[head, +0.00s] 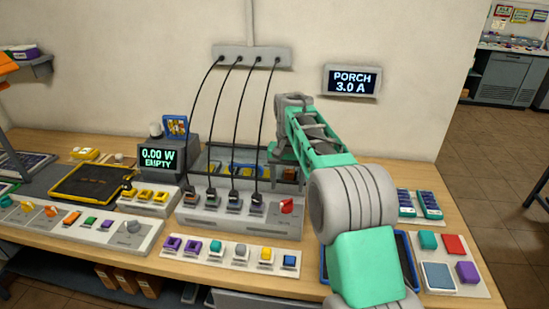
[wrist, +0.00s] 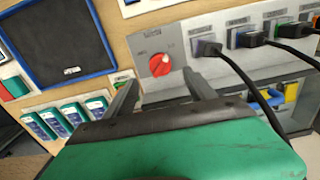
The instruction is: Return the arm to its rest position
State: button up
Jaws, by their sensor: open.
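My arm reaches forward over the bench in the head view, its wrist raised above the right end of the grey charging unit (head: 240,222). My gripper (wrist: 160,79) is open in the wrist view, with nothing seen between its two dark fingers. The red knob (wrist: 160,65) on the charging unit shows beyond the fingertips; it also shows in the head view (head: 287,205). Whether the fingers touch anything is not clear, but they look apart from the knob. In the head view the fingers are mostly hidden by my arm.
Several black cables (head: 212,110) hang from a wall strip to plugs left of my arm. A meter (head: 158,158) reads 0.00 W EMPTY. A wall display (head: 352,82) reads PORCH 3.0 A.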

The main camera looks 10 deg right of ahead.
jog(key=s+r+n+t, duration=0.1)
jog(key=s+r, duration=0.2)
jog(key=s, duration=0.4)
jog(key=s+r+n+t, duration=0.1)
jog(key=s+r, duration=0.2)
jog(key=s, duration=0.5)
jog(key=s+f+n+t, duration=0.1)
jog(key=s+f, duration=0.2)
jog(key=s, duration=0.4)
jog(key=s+f+n, duration=0.1)
jog(key=s+f, duration=0.2)
jog(key=s, duration=0.4)
jog(key=shift+t, duration=0.4)
jog(key=shift+d+f, duration=0.1)
